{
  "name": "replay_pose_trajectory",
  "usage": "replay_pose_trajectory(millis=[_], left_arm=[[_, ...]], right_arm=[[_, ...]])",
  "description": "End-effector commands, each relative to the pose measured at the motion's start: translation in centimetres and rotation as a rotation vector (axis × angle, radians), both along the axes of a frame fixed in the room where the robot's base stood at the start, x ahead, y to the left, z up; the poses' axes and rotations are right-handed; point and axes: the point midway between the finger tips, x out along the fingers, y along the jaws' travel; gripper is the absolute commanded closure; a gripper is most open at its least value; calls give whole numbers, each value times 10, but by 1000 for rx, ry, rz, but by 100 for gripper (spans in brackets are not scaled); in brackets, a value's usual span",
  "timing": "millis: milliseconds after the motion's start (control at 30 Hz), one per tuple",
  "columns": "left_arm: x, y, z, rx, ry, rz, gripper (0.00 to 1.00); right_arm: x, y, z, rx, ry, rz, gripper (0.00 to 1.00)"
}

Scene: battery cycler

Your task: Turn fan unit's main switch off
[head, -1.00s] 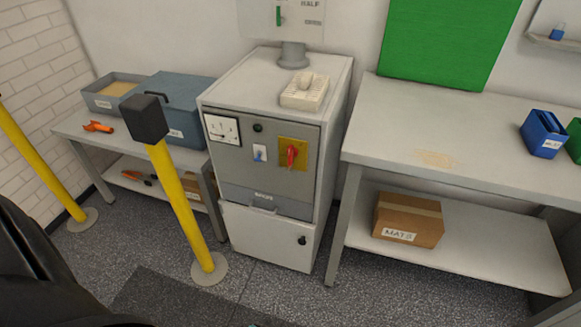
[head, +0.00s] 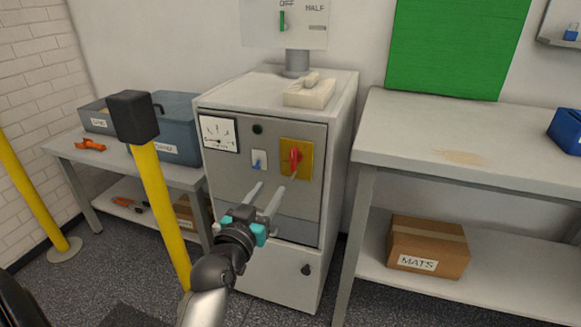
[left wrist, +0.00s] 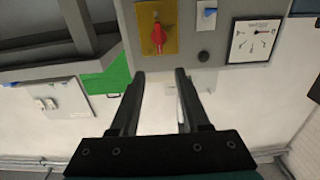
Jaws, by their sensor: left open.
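The fan unit is a grey cabinet (head: 222,171) in the middle of the head view. On its front panel a red rotary handle (head: 295,158) stands roughly upright on a yellow plate (head: 305,168). The left wrist view, which is upside down, also shows the red handle (left wrist: 158,36) on its yellow plate (left wrist: 145,18). My left gripper (head: 269,189) is open and empty, in front of the panel, below and a little left of the handle. It appears apart from the panel. My right gripper is out of view.
A dial gauge (head: 219,134), a white-and-blue rocker (head: 259,160) and a dark round button (head: 257,129) share the panel. A yellow post (head: 158,195) with a black top stands front left. A workbench (head: 400,140) stands right. A wall box with a green lever (head: 282,20) hangs above.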

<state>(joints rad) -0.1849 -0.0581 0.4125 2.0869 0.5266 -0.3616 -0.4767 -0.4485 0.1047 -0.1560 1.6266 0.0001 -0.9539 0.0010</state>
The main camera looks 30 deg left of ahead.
Motion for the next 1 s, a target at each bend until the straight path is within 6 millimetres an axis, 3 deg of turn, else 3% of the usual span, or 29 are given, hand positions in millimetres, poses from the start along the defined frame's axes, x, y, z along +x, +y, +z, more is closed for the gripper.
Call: replay_pose_trajectory(millis=[467,1000], left_arm=[[58,13,-2,-3,0,0,54],[129,31,-2,-3,2,-1,54]], right_arm=[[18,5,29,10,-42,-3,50],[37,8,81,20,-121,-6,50]])
